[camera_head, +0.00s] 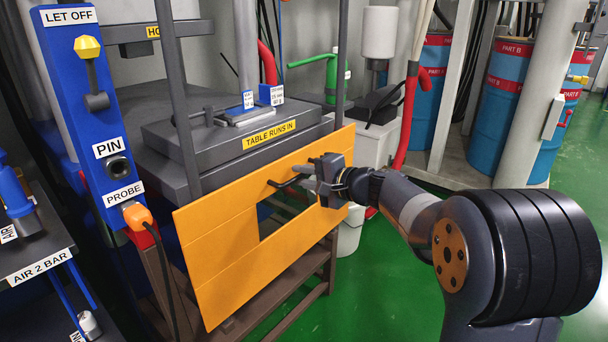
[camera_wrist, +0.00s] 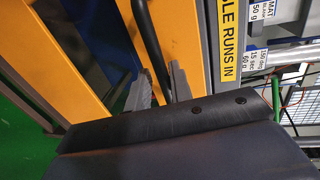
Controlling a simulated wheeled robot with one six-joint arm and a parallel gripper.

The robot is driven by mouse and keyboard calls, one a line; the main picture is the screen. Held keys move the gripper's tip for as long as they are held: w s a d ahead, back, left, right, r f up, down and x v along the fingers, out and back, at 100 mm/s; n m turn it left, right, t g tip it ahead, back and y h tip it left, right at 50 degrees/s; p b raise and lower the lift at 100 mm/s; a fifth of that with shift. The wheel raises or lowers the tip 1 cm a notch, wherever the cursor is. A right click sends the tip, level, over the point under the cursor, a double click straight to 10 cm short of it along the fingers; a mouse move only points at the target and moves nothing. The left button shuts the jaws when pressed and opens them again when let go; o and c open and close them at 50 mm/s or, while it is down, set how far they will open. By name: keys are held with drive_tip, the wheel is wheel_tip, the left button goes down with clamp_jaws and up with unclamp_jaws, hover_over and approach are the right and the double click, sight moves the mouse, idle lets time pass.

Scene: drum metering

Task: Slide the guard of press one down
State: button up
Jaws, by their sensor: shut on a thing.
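The guard of the press (camera_head: 222,247) is an orange panel with a rectangular window, standing in front of the press below its table. A dark bar handle (camera_head: 287,182) sits on the guard near the top of the window. My gripper (camera_head: 312,178) is at the guard and shut on this handle. In the wrist view the two grey fingers of my gripper (camera_wrist: 160,88) close around the dark handle (camera_wrist: 147,40), with the orange guard (camera_wrist: 190,30) behind. The exact contact at the fingertips is partly hidden.
The press table (camera_head: 230,138), marked "TABLE RUNS IN", is above the guard. A blue post (camera_head: 83,95) with a yellow knob and an orange plug stands at left. Blue drums (camera_head: 505,85) stand at back right. Green floor (camera_head: 400,250) is clear at the right of the guard.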

drive_tip(key=shift+d+f, duration=0.1)
drive_tip(key=shift+s+d, duration=0.2)
drive_tip(key=shift+d, duration=0.05)
drive_tip(key=p+v, duration=0.2)
drive_tip(key=v, duration=0.8)
drive_tip(key=shift+a, duration=0.1)
drive_tip(key=b+x, duration=0.2)
drive_tip(key=x, duration=0.8)
drive_tip(key=shift+w+a, duration=0.1)
drive_tip(key=shift+a, duration=0.05)
drive_tip(key=shift+w+a+r, duration=0.2)
drive_tip(key=shift+a+r, duration=0.05)
drive_tip(key=shift+d+r+p, duration=0.1)
drive_tip(key=shift+r+p, duration=0.3)
drive_tip(key=shift+p, duration=0.15)
